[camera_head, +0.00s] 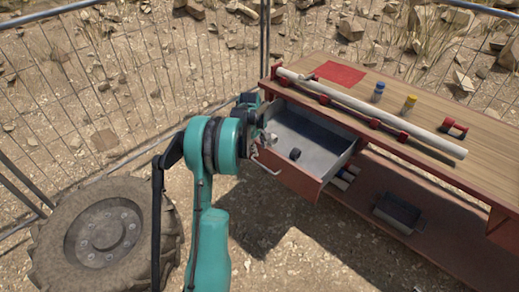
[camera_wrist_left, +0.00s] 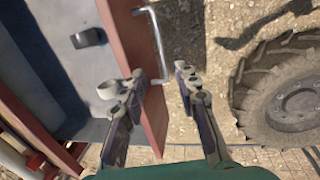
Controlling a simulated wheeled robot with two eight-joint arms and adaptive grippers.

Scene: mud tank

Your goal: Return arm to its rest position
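My left arm (camera_head: 215,150), teal and black, reaches from the bottom of the head view to the open drawer of the workbench. My left gripper (camera_head: 266,138) is at the drawer's front panel, largely hidden behind the arm. In the left wrist view the fingers of this gripper (camera_wrist_left: 158,85) are spread apart with nothing gripped. The red drawer front (camera_wrist_left: 133,50) and its metal handle (camera_wrist_left: 157,42) show beyond and between the fingers. I cannot tell whether a finger touches the panel. The grey drawer (camera_head: 318,140) is pulled out and holds a small dark object (camera_head: 295,154). My right gripper is not in view.
A dark bin (camera_head: 397,212) is on the lower shelf. A large tyre (camera_head: 70,240) lies left, before a wire fence (camera_head: 130,80).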

